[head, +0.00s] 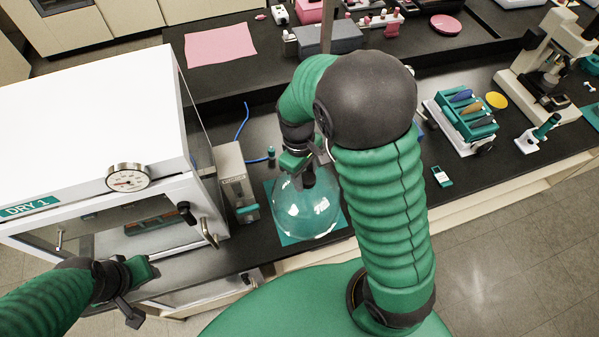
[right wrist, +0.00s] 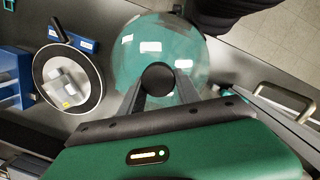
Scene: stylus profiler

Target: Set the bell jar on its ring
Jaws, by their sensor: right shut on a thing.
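The bell jar (head: 308,212) is a clear glass dome with a dark knob (right wrist: 157,78) on top. It is upright on or just over a teal mat (head: 285,238); I cannot tell whether it touches. My right gripper (head: 308,178) is above it, its two fingers (right wrist: 158,92) shut on the knob. In the right wrist view, a round pale plate with a dark ring (right wrist: 97,100) lies left of the jar, with a small grey and white piece inside it. My arm seems to hide this ring in the head view. My left gripper (head: 138,298) is by the oven front, apart from the jar.
A white drying oven (head: 90,115) with a gauge and door handle stands left. A narrow grey unit (head: 236,180) stands between it and the jar. A teal rack (head: 465,118), a small handheld device (head: 441,176) and a microscope (head: 545,65) are right. Dark bench between rack and microscope is partly free.

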